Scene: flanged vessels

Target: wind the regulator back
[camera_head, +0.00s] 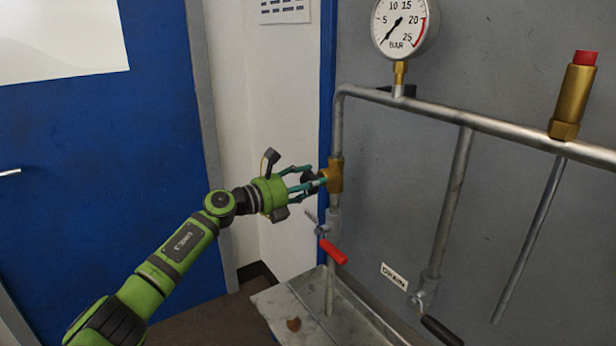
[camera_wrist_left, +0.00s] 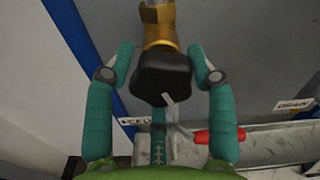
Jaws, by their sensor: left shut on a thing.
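The regulator (camera_head: 335,175) is a brass body on the left vertical pipe, with a black knob (camera_head: 309,180) facing left. In the left wrist view the knob (camera_wrist_left: 162,76) hangs from the brass neck (camera_wrist_left: 159,24) and bears a pale mark on its face. My left gripper (camera_head: 312,180) is shut on the knob, its teal fingers on either side of it. The finger contact is hard to make out in the picture. The pressure gauge (camera_head: 404,24) stands on the top pipe, its needle pointing down-left at the low end. My right gripper is out of view.
A red-handled valve (camera_head: 333,252) sits just below the regulator. A black-handled valve (camera_head: 441,328) is at lower right, near a white label (camera_head: 394,277). A brass fitting with a red cap (camera_head: 574,92) stands on the top pipe. A metal tray (camera_head: 282,302) lies below. A blue door (camera_head: 75,165) is left.

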